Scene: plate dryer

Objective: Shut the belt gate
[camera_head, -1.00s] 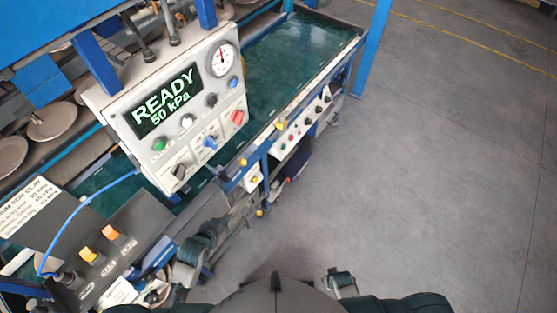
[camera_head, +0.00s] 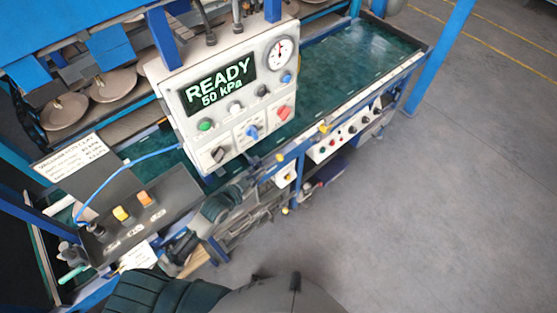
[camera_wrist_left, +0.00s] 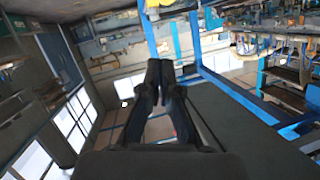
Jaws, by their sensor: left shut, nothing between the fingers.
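The green belt (camera_head: 355,60) runs away behind the control box, inside a blue and white frame. I cannot clearly make out the belt gate. Small yellow knobs (camera_head: 322,128) sit along the near side of the frame. My left gripper (camera_head: 233,198) is low in the head view, below the control box and beside the frame. In the left wrist view its two dark fingers (camera_wrist_left: 160,68) are together with nothing between them. A blue post (camera_wrist_left: 196,45) stands beyond them. My right gripper is not in view.
The control box (camera_head: 225,90) reads READY, 50 kPa, with a gauge, buttons and knobs. A dark panel (camera_head: 105,195) with orange and yellow switches and a blue hose (camera_head: 125,165) is at left. Round plates (camera_head: 112,85) lie behind. The floor (camera_head: 430,200) at right is clear.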

